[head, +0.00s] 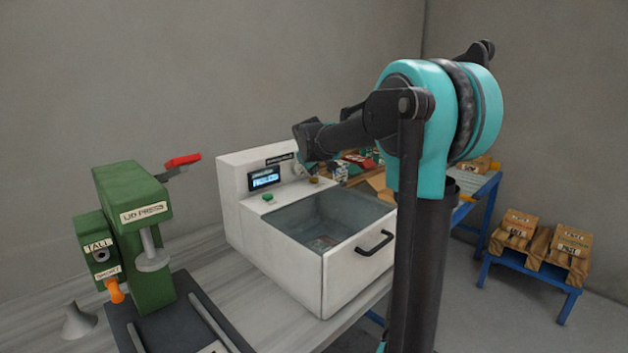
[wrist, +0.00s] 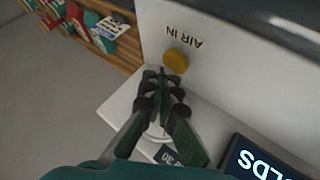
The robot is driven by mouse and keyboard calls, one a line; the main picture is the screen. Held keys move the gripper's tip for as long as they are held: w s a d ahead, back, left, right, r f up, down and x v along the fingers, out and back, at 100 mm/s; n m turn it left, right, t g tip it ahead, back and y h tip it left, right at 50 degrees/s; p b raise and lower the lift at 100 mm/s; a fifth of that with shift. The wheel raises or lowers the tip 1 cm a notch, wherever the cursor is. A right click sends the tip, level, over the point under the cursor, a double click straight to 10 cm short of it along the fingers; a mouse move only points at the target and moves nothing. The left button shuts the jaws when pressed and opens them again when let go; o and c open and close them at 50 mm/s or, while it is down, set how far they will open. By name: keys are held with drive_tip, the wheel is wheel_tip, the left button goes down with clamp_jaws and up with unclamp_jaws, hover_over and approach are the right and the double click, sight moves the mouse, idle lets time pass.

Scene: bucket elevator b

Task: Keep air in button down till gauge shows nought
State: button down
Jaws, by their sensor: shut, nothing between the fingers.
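The air in button (wrist: 175,61) is a round yellow cap on the white machine, beside the words AIR IN. It also shows in the head view (head: 314,181). My gripper (wrist: 163,80) is shut and empty, its fingertips close beside the button in the wrist view. I cannot tell whether they touch it, and the button does not look clearly pressed. A pale round part, perhaps the gauge (wrist: 153,131), is mostly hidden behind my fingers; no needle can be read. A lit display (head: 264,178) on the panel shows blue-white text, partly readable as "OLDS" in the wrist view.
A green button (head: 267,197) sits below the display. A green press (head: 135,210) with a red lever stands at left. A blue table behind carries boxes; paper bags (head: 515,230) stand on a blue stand at right.

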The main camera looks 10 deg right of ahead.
sight(314, 179)
drive_tip(key=shift+f, duration=0.55)
idle(1.0)
drive_tip(key=shift+r, duration=0.2)
idle(1.3)
drive_tip(key=shift+r, duration=0.8)
drive_tip(key=shift+r, duration=2.5)
